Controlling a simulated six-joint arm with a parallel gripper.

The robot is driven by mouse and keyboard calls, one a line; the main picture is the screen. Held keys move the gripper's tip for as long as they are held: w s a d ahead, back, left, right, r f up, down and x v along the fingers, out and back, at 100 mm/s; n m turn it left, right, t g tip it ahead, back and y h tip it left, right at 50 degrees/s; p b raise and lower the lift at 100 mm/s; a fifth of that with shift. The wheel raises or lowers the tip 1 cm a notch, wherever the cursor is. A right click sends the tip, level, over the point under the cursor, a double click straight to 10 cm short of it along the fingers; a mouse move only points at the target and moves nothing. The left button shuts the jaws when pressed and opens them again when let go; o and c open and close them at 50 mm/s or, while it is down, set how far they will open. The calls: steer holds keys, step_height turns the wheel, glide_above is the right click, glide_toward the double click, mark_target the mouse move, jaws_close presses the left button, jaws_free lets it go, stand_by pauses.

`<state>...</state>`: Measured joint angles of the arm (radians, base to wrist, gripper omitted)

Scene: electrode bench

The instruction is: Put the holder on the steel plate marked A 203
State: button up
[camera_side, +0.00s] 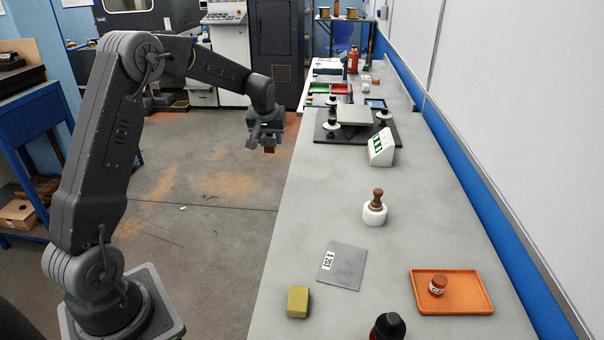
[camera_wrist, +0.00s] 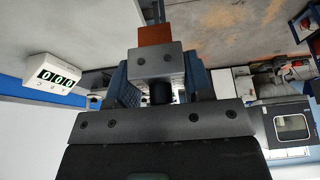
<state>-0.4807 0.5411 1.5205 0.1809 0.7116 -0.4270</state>
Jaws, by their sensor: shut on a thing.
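My gripper (camera_side: 264,136) is shut on the holder, beyond the bench's left edge and above the floor in the side view. The holder's brown end (camera_side: 270,149) sticks out below the jaws. In the wrist view the holder shows as a dark grey block (camera_wrist: 156,63) with a copper-brown end (camera_wrist: 154,36), between the blue-grey fingers. The grey steel plate (camera_side: 346,270) lies flat and bare on the near part of the bench, with a white A 203 label at its left side. It is well apart from my gripper.
A yellow-olive block (camera_side: 298,301), a dark-capped bottle (camera_side: 388,327), an orange tray (camera_side: 455,307) with a small jar (camera_side: 438,285), and a white base with brown knob (camera_side: 375,213) stand around the plate. A white display box (camera_side: 381,147) stands farther back.

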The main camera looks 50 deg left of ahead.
steer(key=s+d+r+m+t+h, duration=0.1)
steer(key=d+m, duration=0.2)
steer(key=d, duration=0.5)
steer(key=s+d+m+h, duration=0.1)
steer(key=s+d+m, duration=0.1)
steer(key=d, duration=0.5)
steer(key=m+h, duration=0.1)
steer(key=m, duration=0.3)
glide_above(350, 259)
steer(key=s, duration=0.2)
steer(key=f, duration=0.6)
steer(key=shift+s+a+f, duration=0.1)
steer(key=shift+a+f, duration=0.15)
steer(key=shift+f, duration=0.15)
steer(key=shift+d+f, duration=0.25)
steer(key=shift+f, duration=1.95)
steer(key=shift+f, duration=0.1)
steer(key=o, duration=1.2)
